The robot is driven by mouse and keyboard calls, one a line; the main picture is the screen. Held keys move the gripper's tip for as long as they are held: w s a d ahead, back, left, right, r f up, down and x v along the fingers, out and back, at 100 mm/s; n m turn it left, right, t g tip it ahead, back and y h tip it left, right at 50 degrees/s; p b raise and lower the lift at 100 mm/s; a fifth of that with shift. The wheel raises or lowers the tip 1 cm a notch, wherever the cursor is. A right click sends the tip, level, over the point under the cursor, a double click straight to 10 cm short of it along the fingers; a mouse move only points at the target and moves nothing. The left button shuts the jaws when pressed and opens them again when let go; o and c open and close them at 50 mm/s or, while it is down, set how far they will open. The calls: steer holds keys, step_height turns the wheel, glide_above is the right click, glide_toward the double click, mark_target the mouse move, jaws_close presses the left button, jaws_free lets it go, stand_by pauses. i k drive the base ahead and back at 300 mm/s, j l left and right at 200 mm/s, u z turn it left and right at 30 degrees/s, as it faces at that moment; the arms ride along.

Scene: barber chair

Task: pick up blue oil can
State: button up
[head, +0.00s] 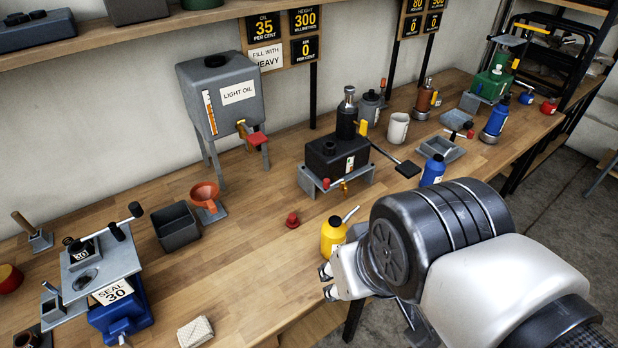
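A blue can with a black cap (432,170) stands upright on the wooden bench, right of centre; its spout is not clear to me. A yellow oil can (333,237) with a thin spout stands near the front edge. My gripper (326,282) is just in front of and below the yellow can in the picture, to the left of and well apart from the blue cans. Its two fingertips look apart, with nothing seen between them. My arm covers part of the bench's front edge.
A light oil tank (222,95) stands on legs at the back. A black tank on a stand (338,158), with a long lever, is left of the nearer blue can. A grey tray (441,148) is behind that can.

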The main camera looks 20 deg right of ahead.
mark_target(435, 167)
steer(key=k+l+u, duration=0.1)
steer(key=l, duration=0.35)
steer(key=k+l+u, duration=0.1)
steer(key=l, duration=0.3)
steer(key=k+l+u, duration=0.1)
steer(key=k+l, duration=0.15)
steer(key=l, duration=0.15)
steer(key=k+l+u, duration=0.1)
steer(key=l, duration=0.3)
steer(key=k+l+u, duration=0.1)
steer(key=k+l, duration=0.15)
steer(key=l, duration=0.15)
steer(key=k+l+u, duration=0.1)
steer(key=l, duration=0.25)
steer(key=l+u, duration=0.15)
steer(key=l, duration=0.4)
steer(key=l+u, duration=0.1)
steer(key=l, duration=0.4)
steer(key=k+l+u, duration=0.15)
steer(key=l, duration=0.35)
steer(key=k+l+u, duration=0.1)
steer(key=l, duration=0.45)
